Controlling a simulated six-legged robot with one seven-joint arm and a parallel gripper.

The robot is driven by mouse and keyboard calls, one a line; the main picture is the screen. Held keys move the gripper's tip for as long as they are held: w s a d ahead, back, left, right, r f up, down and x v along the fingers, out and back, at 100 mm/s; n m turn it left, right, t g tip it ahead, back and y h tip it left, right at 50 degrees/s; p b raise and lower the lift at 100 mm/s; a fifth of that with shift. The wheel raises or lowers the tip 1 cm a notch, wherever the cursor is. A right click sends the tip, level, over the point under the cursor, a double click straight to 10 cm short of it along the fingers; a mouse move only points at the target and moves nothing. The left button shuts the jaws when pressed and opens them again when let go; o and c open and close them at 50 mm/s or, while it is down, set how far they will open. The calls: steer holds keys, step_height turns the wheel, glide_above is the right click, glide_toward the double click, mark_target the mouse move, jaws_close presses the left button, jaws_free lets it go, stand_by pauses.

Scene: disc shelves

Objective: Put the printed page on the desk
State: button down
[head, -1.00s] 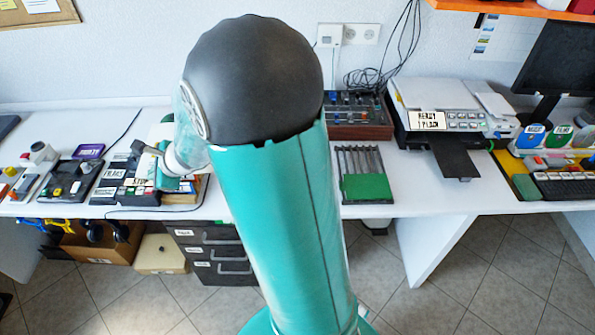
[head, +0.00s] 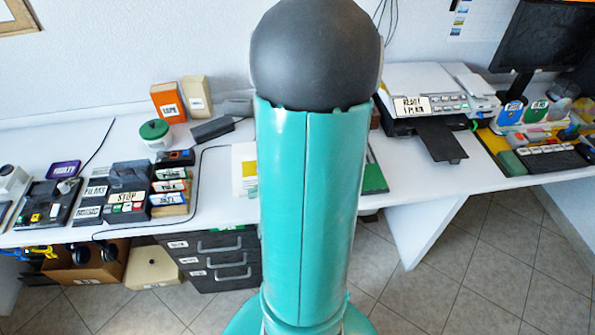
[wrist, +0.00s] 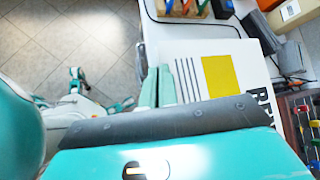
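The printed page (wrist: 208,75) is white with black stripes, a yellow block and large black letters. In the wrist view it is seen face-on, just right of my gripper (wrist: 157,72). The two pale green fingers are close together at its near left edge and appear shut on it; the pinch itself is not clear. In the head view a strip of the page (head: 243,160) shows left of my arm, over the white desk (head: 215,205). My arm hides the rest of it and my gripper there. I cannot tell whether the page touches the desk.
The printer (head: 425,95) stands right with a dark tray (head: 440,140) in front. A rack of labelled items (head: 170,190) and a STOP box (head: 127,195) stand left of the page. A mixer panel (wrist: 303,125) is beside the page. Drawers (head: 215,260) are below.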

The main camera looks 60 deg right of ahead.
mark_target(251, 187)
steer(key=w+f, duration=0.1)
steer(key=w, duration=0.1)
steer(key=w+d+f, duration=0.1)
steer(key=f, duration=0.1)
steer(key=w+f, duration=0.1)
steer(key=w, duration=0.1)
steer(key=shift+w+d+f, duration=0.2)
steer(key=shift+w+f, duration=0.1)
steer(key=shift+w, duration=0.05)
steer(key=w+f, duration=0.2)
steer(key=f, duration=0.1)
steer(key=w+f, duration=0.1)
steer(key=w, duration=0.1)
steer(key=shift+d+f, duration=0.35)
steer(key=shift+f, duration=0.05)
steer(key=shift+w+d+f, duration=0.1)
steer(key=shift+w+f, duration=0.3)
steer(key=shift+f, duration=1.65)
steer(key=c, duration=2)
jaws_free()
steer(key=shift+o, duration=0.2)
